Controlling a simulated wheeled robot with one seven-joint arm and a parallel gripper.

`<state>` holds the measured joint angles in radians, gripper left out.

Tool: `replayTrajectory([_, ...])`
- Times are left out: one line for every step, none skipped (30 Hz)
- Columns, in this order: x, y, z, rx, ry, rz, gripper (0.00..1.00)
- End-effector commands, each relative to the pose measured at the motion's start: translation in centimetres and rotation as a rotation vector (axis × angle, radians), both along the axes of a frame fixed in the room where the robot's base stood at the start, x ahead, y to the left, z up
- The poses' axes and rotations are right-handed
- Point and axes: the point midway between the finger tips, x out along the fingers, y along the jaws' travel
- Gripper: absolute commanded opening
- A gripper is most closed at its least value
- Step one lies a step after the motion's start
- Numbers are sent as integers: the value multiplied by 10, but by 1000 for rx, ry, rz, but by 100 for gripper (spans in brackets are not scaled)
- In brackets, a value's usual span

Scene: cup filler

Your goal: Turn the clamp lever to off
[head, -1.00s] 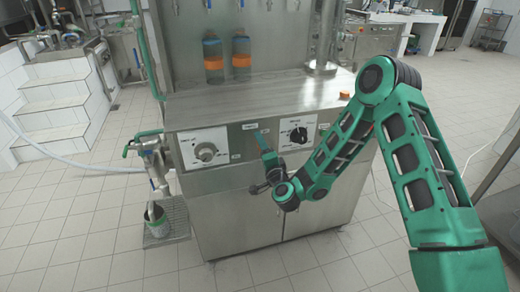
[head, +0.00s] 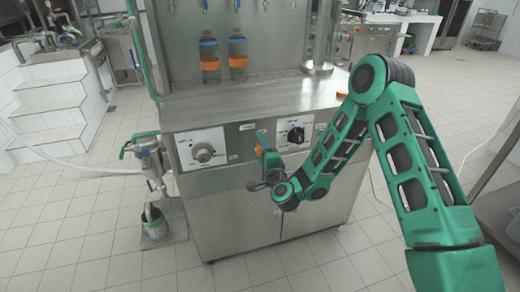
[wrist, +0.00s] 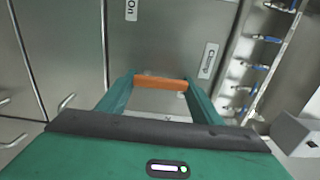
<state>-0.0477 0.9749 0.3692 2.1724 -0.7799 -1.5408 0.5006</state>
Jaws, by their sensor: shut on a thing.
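The clamp lever (wrist: 160,83) is an orange bar spanning the gap between my two fingertips in the wrist view. My gripper (wrist: 158,86) is shut on it, with one green finger at each end. In the head view my gripper (head: 262,143) is at the front panel of the steel machine, between the two dials, and a bit of orange shows beside it. An "On" label (wrist: 131,9) and a "Clamp" label (wrist: 209,60) show on the panel. Another label (wrist: 155,118) is partly hidden by my gripper, and its text is unreadable.
A dial with a pale knob (head: 203,152) is left of my gripper, and a black knob (head: 296,135) is close on its right. Two bottles (head: 210,62) stand on the machine top. A metal cup (head: 154,222) stands on the grate at left.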

Motion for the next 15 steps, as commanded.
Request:
replayTrajectory([0, 1, 0, 3, 2, 3, 67])
replayTrajectory([0, 1, 0, 2, 1, 2, 74])
replayTrajectory([0, 1, 0, 2, 1, 2, 78])
replayTrajectory([0, 1, 0, 2, 1, 2, 78])
replayTrajectory([0, 1, 0, 1, 1, 1, 78])
replayTrajectory([0, 0, 0, 1, 0, 1, 78])
replayTrajectory([0, 0, 0, 1, 0, 1, 78])
replayTrajectory([0, 0, 0, 1, 0, 1, 78])
replayTrajectory([0, 0, 0, 0, 0, 0, 78])
replayTrajectory([0, 0, 0, 0, 0, 0, 78])
replayTrajectory([0, 0, 0, 0, 0, 0, 78])
replayTrajectory([-1, 0, 0, 0, 0, 0, 78])
replayTrajectory([-1, 0, 0, -1, 0, 1, 78])
replayTrajectory([-2, 0, 0, -1, 1, 1, 78])
replayTrajectory([-4, 0, -1, -2, 0, 1, 78])
